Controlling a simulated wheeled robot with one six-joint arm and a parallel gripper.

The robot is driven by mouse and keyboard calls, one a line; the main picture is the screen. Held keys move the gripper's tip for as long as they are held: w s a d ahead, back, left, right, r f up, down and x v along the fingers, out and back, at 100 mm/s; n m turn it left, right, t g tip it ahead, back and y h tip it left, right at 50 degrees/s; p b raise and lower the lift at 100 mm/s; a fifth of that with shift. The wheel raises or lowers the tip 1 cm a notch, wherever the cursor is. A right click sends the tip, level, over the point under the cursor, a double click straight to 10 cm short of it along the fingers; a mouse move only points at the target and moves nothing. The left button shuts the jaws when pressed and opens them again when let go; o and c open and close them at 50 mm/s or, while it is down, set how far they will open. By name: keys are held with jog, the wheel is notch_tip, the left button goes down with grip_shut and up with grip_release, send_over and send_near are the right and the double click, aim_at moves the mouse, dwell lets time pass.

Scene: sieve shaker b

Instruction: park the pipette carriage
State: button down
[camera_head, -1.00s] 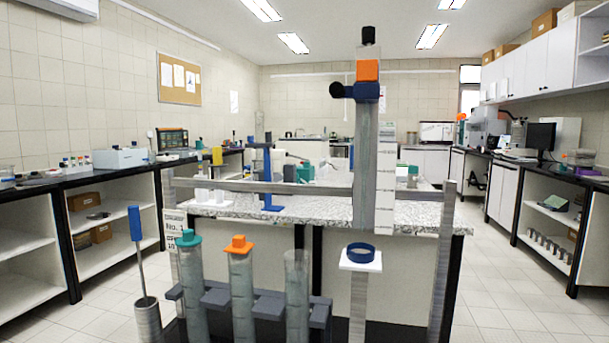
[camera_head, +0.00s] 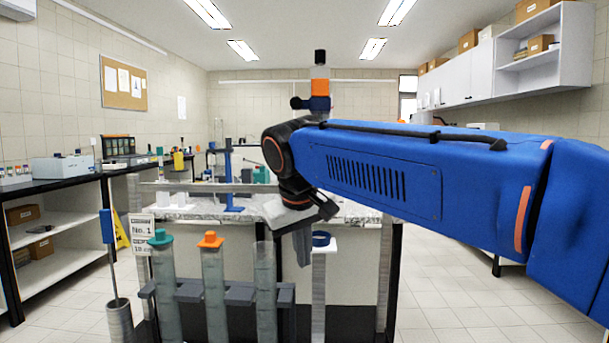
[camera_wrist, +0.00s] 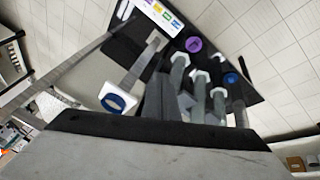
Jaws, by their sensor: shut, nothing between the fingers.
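The pipette carriage (camera_head: 319,87) stands on the long horizontal rail (camera_head: 165,187). Its top shows an orange block, a blue clamp with a dark knob and a black cap. The lower carriage and the rail behind my arm are hidden. My gripper (camera_head: 302,250) points down in front of the rail, shut and empty, left of a blue ring (camera_head: 321,238) on a white plate. I cannot tell whether it touches anything. In the wrist view, the blue ring (camera_wrist: 115,102) shows left of centre; I do not make out the carriage there.
A dark grey rack (camera_head: 190,291) holds tall clear cylinders, one teal-capped (camera_head: 160,237) and one orange-capped (camera_head: 210,239). A blue-handled rod (camera_head: 107,227) stands in a grey pot at left. A post (camera_head: 386,275) supports the right side. Floor at right is clear.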

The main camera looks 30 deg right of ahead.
jog(key=w+d+r+m+g+h, duration=0.1)
jog(key=w+r+m+h, duration=0.1)
jog(key=w+r, duration=0.75)
jog(key=w+d+r+m+h, duration=0.15)
jog(key=w+r, duration=0.45)
jog(key=r, duration=0.7)
jog(key=d+f, duration=0.8)
jog(key=shift+w+d+f+m, duration=0.15)
jog(key=shift+d+m, duration=0.1)
jog(key=shift+m, duration=0.2)
jog(key=shift+d+h, duration=0.1)
jog(key=shift+h, duration=0.15)
jog(key=s+d, duration=0.9)
jog(key=d, duration=0.4)
jog(key=shift+s+d, duration=0.2)
jog(key=shift+d, duration=0.1)
